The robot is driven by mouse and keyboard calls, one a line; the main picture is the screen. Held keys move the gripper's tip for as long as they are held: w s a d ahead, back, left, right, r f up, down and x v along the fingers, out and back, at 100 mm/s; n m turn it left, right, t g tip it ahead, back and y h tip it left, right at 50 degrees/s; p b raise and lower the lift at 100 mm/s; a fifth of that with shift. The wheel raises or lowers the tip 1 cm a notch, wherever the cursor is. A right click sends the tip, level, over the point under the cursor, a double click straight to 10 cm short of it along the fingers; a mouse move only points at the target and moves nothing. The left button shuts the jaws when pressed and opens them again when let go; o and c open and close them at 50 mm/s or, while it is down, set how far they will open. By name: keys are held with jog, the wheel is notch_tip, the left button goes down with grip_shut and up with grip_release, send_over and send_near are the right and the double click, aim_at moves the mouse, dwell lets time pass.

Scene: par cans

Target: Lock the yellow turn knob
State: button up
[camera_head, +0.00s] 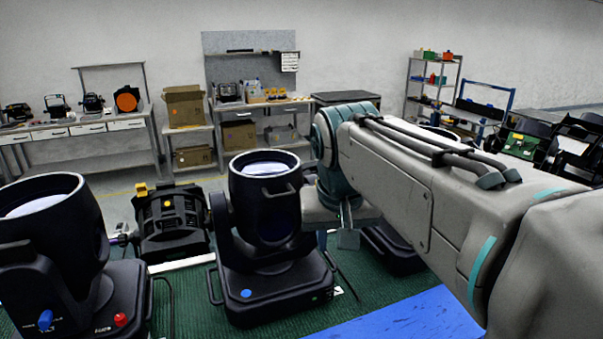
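A yellow knob-like part (141,188) sits on the upper left of a black stage light (172,222), behind and between two larger moving-head lights. It is small in view, and I cannot tell how far it is turned. My gripper (347,238) hangs below the wrist of my grey arm, right of the middle moving-head light, well apart from the yellow part. Only a small piece of the gripper shows; the arm hides the rest, so its opening cannot be made out.
The middle moving-head light (265,210) stands between my gripper and the yellow part. The left moving-head light (45,230) has a blue knob (45,320) and a red knob (120,319) on its base. A blue mat (410,318) lies clear at the front.

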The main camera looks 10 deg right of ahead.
jog(key=w+a+r+m+h, duration=0.1)
jog(key=w+r+m, duration=0.1)
jog(key=w+r, duration=0.5)
jog(key=w+a+r+m, duration=0.1)
jog(key=w+r, duration=0.2)
jog(key=r, duration=0.7)
jog(key=b+x, duration=0.1)
jog(key=x, duration=1.2)
jog(key=shift+w+f, duration=0.1)
grip_shut()
